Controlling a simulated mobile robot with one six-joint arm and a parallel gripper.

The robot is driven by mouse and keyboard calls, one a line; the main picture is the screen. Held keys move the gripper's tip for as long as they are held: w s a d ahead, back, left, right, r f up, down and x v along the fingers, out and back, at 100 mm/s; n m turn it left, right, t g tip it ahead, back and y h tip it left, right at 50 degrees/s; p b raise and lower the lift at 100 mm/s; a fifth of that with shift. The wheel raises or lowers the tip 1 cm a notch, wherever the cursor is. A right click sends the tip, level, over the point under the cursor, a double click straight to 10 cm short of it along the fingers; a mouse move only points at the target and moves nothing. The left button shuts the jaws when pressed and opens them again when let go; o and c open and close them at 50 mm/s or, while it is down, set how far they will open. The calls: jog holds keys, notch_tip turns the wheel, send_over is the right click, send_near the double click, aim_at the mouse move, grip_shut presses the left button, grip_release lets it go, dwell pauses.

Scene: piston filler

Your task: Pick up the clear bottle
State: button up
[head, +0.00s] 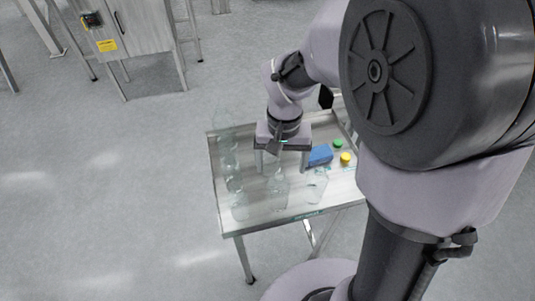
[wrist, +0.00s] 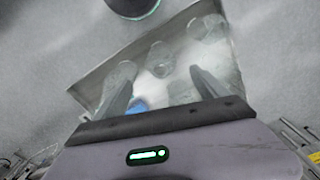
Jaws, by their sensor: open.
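Several clear bottles stand on a metal table (head: 343,190) in the head view. One clear bottle (head: 277,188) is at the middle front, one (head: 317,185) is to its right, and others (head: 233,178) form a row along the left side. They are see-through, so their edges are faint. My gripper (head: 282,166) is over the table with its fingers apart, close to the middle bottle. In the wrist view my gripper (wrist: 162,88) is open, and a faint round bottle shape (wrist: 160,60) shows between and beyond the fingertips. I cannot tell whether any finger touches a bottle.
A blue block (head: 320,155), a green cap (head: 338,143) and a yellow cap (head: 346,159) lie at the table's right side. The blue block also shows in the wrist view (wrist: 138,106). A metal cabinet (head: 130,30) stands at the back left. Floor to the left is clear.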

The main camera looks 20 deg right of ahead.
aim_at(279, 182)
jog(key=f+b, duration=0.1)
jog(key=f, duration=0.1)
jog(key=f+b, duration=0.1)
jog(key=f, duration=0.2)
jog(key=f+b, duration=0.1)
jog(key=f, duration=0.2)
jog(key=shift+s+a, duration=0.2)
jog(key=shift+s, duration=0.1)
jog(key=shift+r, duration=0.15)
jog(key=shift+r, duration=0.1)
grip_shut()
